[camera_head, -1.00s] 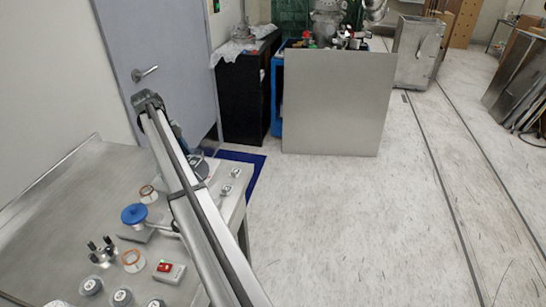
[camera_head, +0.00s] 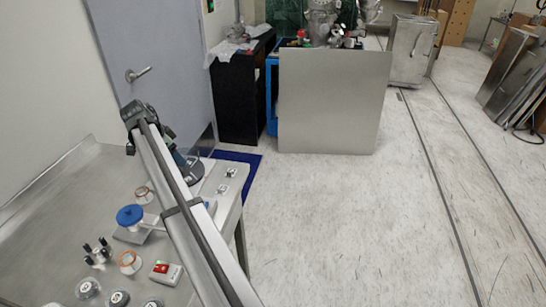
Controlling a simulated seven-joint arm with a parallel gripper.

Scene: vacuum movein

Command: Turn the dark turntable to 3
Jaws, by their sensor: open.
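The dark turntable (camera_head: 195,173) is a low dark disc at the far end of the steel bench, partly covered by my arm. Its marks are too small to read. My arm reaches over the bench from the lower right, and its far part bends down toward the disc. My gripper (camera_head: 184,161) is a dark shape at or just above the turntable, mostly hidden behind my arm. Its jaws are open, but the fingertips do not show clearly, so I cannot tell whether they touch the disc.
The steel bench (camera_head: 60,215) holds a blue round knob (camera_head: 130,214), copper-rimmed rings (camera_head: 129,262), a red-and-grey switch box (camera_head: 165,272), a cluster of dark posts (camera_head: 98,252) and several numbered discs (camera_head: 119,298). Small fittings (camera_head: 226,180) sit near the bench's right edge. A grey door stands behind.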

